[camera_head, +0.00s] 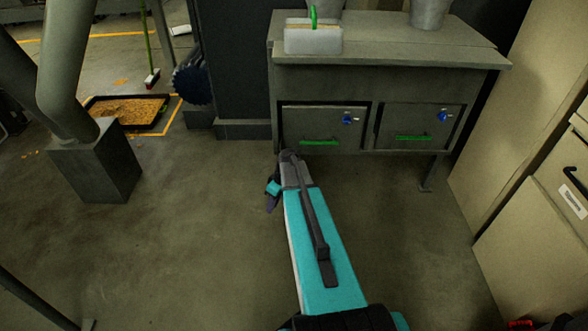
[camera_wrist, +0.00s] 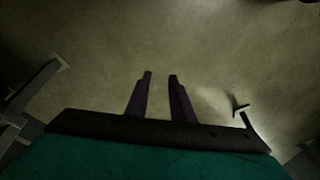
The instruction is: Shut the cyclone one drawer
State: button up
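Two grey drawers with green handles and blue knobs sit under the grey bench: a left drawer (camera_head: 322,118) and a right drawer (camera_head: 420,122). Both fronts look near flush; I cannot tell whether either stands slightly out. No readable label shows which is cyclone one. My gripper (camera_head: 271,197) hangs low over the floor, in front of and left of the left drawer, touching nothing visible. In the wrist view its two dark fingers (camera_wrist: 160,76) are apart with only bare floor between them.
A beige cabinet (camera_head: 535,255) with a black handle and an unreadable white label (camera_head: 573,203) stands at the right. A grey post base (camera_head: 95,165) and a black tray (camera_head: 125,126) are left. Floor between is clear.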

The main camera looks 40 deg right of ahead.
jog(key=s+a+f+m+g, duration=0.1)
jog(key=s+a+f, duration=0.3)
jog(key=s+a, duration=0.15)
jog(key=s+a+f+g, duration=0.2)
jog(key=s+a+f, duration=0.15)
jog(key=a, duration=0.35)
jog(key=s+a+f+m+g, duration=0.1)
jog(key=s+a+f, duration=0.35)
jog(key=a, duration=0.25)
jog(key=s+a+f+m+g+h, duration=0.1)
jog(key=s+a, duration=0.3)
jog(key=s, duration=0.4)
jog(key=s+a+f+g+h, duration=0.1)
jog(key=s+a, duration=0.3)
jog(key=s, duration=0.5)
jog(key=shift+s+f+m+h, duration=0.2)
jog(key=shift+f+m+h, duration=0.2)
jog(key=shift+f, duration=0.35)
